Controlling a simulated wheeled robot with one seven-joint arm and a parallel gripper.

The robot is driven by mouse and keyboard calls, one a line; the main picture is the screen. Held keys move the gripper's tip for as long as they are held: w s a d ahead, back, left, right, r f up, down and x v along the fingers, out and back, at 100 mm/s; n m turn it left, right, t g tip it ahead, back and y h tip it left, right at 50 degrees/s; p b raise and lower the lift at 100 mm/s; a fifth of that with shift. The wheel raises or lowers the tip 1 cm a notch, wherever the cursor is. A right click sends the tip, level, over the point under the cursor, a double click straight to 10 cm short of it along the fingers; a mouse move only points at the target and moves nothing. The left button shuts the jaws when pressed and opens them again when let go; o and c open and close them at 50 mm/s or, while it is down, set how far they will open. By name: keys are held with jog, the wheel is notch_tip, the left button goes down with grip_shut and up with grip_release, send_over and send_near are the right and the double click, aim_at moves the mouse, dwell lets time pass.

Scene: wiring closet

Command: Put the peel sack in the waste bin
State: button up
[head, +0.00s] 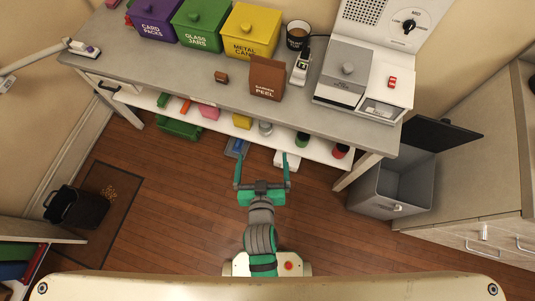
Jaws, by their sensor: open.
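The peel sack (267,79) is a small brown paper bag with "PEEL" printed on it. It stands upright near the front edge of the grey worktop. My gripper (262,168) is open and empty, over the floor in front of the table, below the sack in the picture and apart from it. A grey open-topped bin (392,187) with a dark raised lid (443,134) stands on the floor right of the table; its inside looks empty. A smaller black container (77,208) stands on a mat at the left. No label shows which is the waste bin.
Purple, green (201,25) and yellow (250,32) labelled boxes stand at the worktop's back. A black stapler-like item (301,66), dark cup (298,35) and grey-white machine (350,75) are right of the sack. A low shelf holds several items. The wooden floor (170,215) is mostly clear.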

jog(key=s+d+r+t, duration=0.1)
jog(key=s+r, duration=0.2)
jog(key=s, duration=0.5)
jog(key=s+r, duration=0.3)
jog(key=s, duration=0.6)
jog(key=shift+s+d+r+m+t, duration=0.2)
jog(key=shift+d+r+m+t, duration=0.1)
jog(key=shift+d+r+t, duration=0.1)
